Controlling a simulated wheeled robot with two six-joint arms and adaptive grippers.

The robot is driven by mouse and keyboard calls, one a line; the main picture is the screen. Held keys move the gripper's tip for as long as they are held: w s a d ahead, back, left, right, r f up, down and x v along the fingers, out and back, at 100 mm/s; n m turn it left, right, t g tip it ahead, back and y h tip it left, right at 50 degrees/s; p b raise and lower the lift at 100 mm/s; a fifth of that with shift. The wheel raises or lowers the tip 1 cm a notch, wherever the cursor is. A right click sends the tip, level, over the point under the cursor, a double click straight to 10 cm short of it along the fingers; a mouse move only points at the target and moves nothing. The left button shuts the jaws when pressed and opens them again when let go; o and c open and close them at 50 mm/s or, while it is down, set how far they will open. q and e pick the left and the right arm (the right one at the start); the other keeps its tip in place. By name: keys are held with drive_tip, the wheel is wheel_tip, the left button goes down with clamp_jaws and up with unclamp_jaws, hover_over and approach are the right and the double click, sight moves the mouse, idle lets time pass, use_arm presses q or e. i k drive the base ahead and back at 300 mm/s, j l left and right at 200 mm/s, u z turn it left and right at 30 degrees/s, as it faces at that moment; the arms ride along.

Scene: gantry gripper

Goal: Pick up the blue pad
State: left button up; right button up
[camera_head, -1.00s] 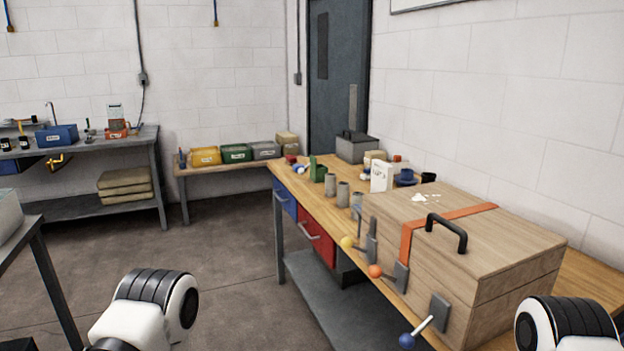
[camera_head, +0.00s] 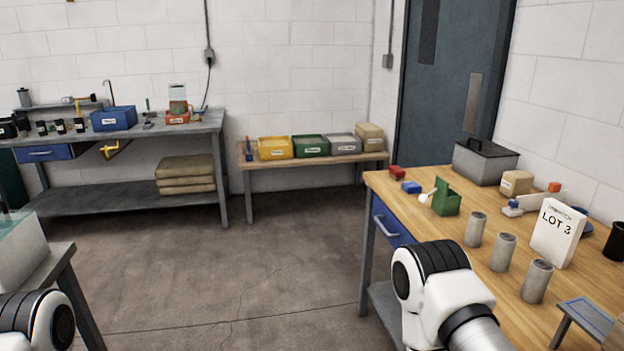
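Only links of my two arms show, at the lower left and the lower right. Both grippers are outside the picture, so what they hold is hidden.
Several grey cylinders (camera_head: 475,229) and a white LOT 3 box (camera_head: 558,236) stand on the bench. A grey lidded box (camera_head: 485,161) sits behind. A low table (camera_head: 310,163) with bins stands at the back. The middle floor (camera_head: 230,270) is clear.

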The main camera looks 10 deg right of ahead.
sight(411, 187)
drive_tip(key=i+z, duration=0.25)
drive_tip(key=i, duration=0.15)
drive_tip(key=i+j+z, duration=0.25)
drive_tip(key=i, duration=0.15)
drive_tip(key=i+j+z, duration=0.3)
drive_tip(key=i+l, duration=0.1)
